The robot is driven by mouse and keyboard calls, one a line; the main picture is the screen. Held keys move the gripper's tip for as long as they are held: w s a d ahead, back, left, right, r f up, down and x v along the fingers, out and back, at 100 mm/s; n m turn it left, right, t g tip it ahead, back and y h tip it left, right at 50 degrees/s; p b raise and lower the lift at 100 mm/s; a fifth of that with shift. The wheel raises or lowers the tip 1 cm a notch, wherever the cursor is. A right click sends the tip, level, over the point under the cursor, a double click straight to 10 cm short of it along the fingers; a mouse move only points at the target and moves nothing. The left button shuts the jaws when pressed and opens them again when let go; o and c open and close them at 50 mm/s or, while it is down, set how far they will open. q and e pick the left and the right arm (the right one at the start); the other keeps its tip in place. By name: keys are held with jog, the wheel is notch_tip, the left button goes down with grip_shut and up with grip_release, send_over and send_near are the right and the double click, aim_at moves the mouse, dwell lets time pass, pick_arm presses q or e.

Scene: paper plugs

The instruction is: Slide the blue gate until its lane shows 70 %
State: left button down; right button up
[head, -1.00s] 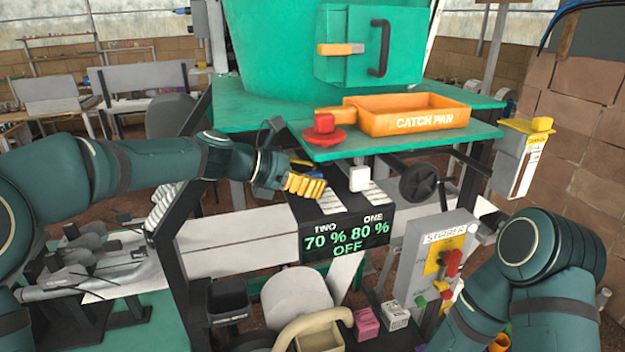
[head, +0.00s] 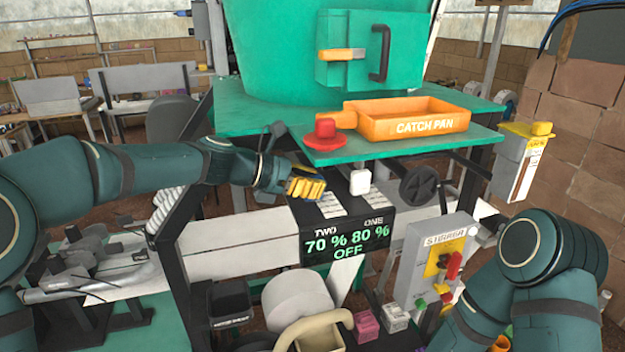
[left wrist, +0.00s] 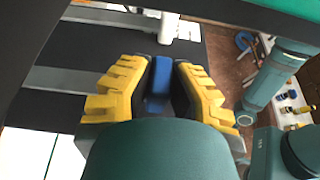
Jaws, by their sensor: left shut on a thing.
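The blue gate knob (left wrist: 159,86) shows between the fingers of my left gripper (left wrist: 158,88) in the left wrist view. The gripper is shut on it.
A green shelf above the panel holds the orange catch pan (head: 410,119) and a red knob (head: 325,133). The stirrer box (head: 436,262) stands at the right. A black handwheel (head: 418,186) is right of the white knob.

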pick_arm(q)
jog(key=shift+s+d+f, duration=0.1)
jog(key=c, duration=0.9)
grip_release()
jog(key=shift+o, duration=0.2)
jog(key=v, duration=1.2)
